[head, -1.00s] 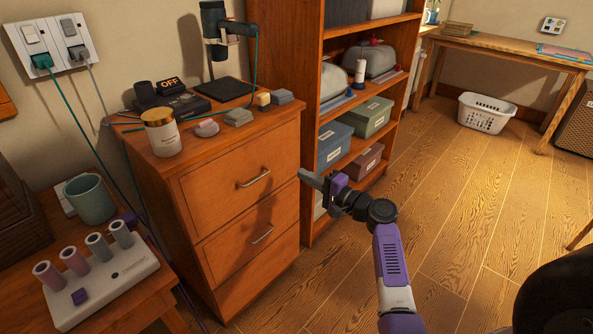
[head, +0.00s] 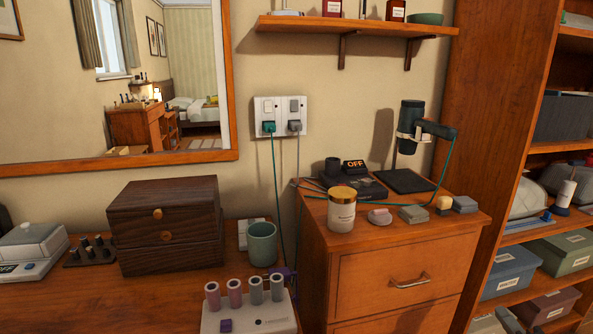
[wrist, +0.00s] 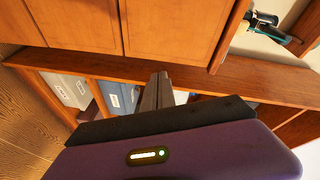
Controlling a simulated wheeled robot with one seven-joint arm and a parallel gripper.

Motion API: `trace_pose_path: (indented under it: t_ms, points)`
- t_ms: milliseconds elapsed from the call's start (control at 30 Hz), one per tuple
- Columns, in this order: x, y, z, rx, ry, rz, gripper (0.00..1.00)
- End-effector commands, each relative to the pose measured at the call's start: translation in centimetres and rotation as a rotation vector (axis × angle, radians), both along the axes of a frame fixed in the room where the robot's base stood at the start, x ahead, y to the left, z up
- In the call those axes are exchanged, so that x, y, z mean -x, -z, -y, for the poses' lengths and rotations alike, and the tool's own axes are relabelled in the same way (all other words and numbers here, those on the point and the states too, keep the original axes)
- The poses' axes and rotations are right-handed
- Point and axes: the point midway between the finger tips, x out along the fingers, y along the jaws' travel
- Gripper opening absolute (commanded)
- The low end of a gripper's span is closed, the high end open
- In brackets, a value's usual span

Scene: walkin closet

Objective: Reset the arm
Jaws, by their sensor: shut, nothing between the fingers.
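My gripper (wrist: 158,92) shows in the wrist view, its grey fingers together and empty, pointing away from the purple wrist body (wrist: 180,150). The wooden drawer cabinet (wrist: 175,28) is beyond the fingertips at the top of that view. I cannot tell how far the fingers are from it. In the head view the arm is almost wholly out of frame. A small grey piece at the bottom right edge may be part of my gripper, but I cannot tell.
The drawer cabinet (head: 385,270) holds a candle jar (head: 341,209) and a dark lamp-like device (head: 409,125). An open bookcase (head: 495,130) with storage boxes (head: 508,271) stands right. The left table (head: 120,305) bears a wooden box (head: 166,225), a mug (head: 262,244) and a tube holder (head: 248,318).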

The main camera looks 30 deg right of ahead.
Motion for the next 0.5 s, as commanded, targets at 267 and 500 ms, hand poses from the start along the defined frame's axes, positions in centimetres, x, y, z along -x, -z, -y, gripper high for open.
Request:
trace_pose_path:
  t_ms: [267,500]
  points:
    - [2.7,2.8,-7.9,0.305,0.066,-0.271,0.00]
    - [5.5,2.0,-18.6,0.629,-0.005,-0.429,0.00]
